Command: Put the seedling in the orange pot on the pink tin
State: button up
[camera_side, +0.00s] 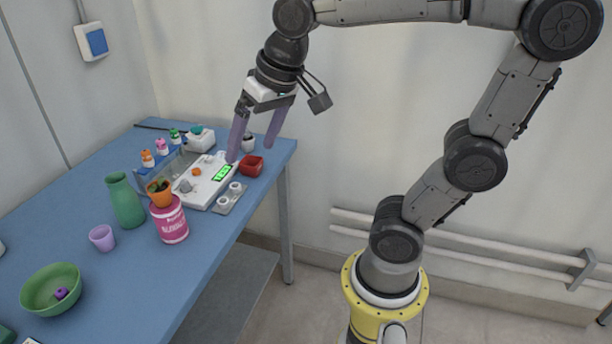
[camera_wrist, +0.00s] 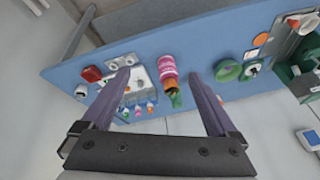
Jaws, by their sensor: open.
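The seedling (camera_side: 160,184) is a small green plant in an orange pot (camera_side: 161,198).
A green vase (camera_side: 124,200) stands close left of the pot, with a lilac cup (camera_side: 102,238) and green bowl (camera_side: 50,290) nearer. A white scale (camera_side: 205,182), red bowl (camera_side: 251,166) and rack of small bottles lie behind. Bare blue table (camera_side: 150,280) shows in front.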

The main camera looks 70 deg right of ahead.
jog(key=s+f+n+t, duration=0.1)
jog(key=s+f+n, duration=0.3)
jog(key=s, duration=0.5)
jog(key=shift+s+f, duration=0.2)
jog(key=shift+f, duration=0.5)
